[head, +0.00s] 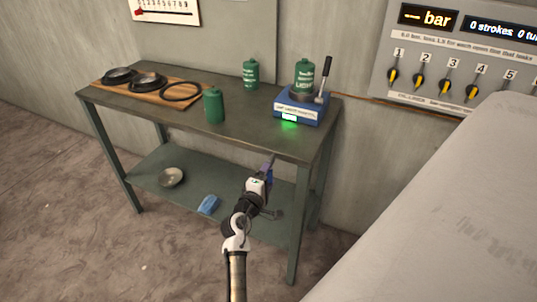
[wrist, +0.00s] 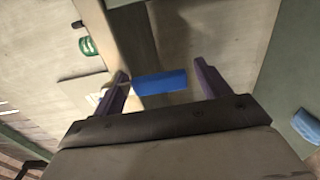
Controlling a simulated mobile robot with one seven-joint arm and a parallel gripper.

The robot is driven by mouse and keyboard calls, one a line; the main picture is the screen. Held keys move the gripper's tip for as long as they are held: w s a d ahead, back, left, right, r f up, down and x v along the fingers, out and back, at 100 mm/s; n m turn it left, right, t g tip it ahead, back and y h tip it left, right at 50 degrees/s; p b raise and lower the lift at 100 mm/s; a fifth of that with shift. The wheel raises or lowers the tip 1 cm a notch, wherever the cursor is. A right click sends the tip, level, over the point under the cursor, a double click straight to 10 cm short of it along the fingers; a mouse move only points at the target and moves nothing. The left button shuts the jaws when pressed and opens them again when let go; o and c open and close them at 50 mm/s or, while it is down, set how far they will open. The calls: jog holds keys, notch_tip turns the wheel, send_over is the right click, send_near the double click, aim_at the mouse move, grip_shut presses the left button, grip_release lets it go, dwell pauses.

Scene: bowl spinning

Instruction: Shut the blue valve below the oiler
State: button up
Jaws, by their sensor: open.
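My gripper (head: 270,167) is in front of the table's front edge, below the blue-based unit (head: 299,107) with a green canister (head: 304,78) and an upright black-handled lever. In the wrist view my gripper (wrist: 161,70) has two purple fingers, set wide apart. A plain blue bar (wrist: 160,82) shows between them, its left end close to the left finger. It may be the blue valve's handle; I cannot tell whether it touches a finger or how deep it lies. I cannot make out the valve in the head view.
The table (head: 246,125) holds green canisters (head: 214,105) and a wooden board (head: 112,88) with dark rings. A metal bowl (head: 171,177) and a blue cloth (head: 208,204) lie on the lower shelf. A panel with numbered knobs (head: 445,87) is on the right wall.

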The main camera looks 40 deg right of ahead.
jog(key=shift+a, duration=0.1)
jog(key=b+v, duration=0.3)
jog(key=v, duration=1)
jog(key=shift+s+a, duration=0.2)
jog(key=shift+a, duration=0.1)
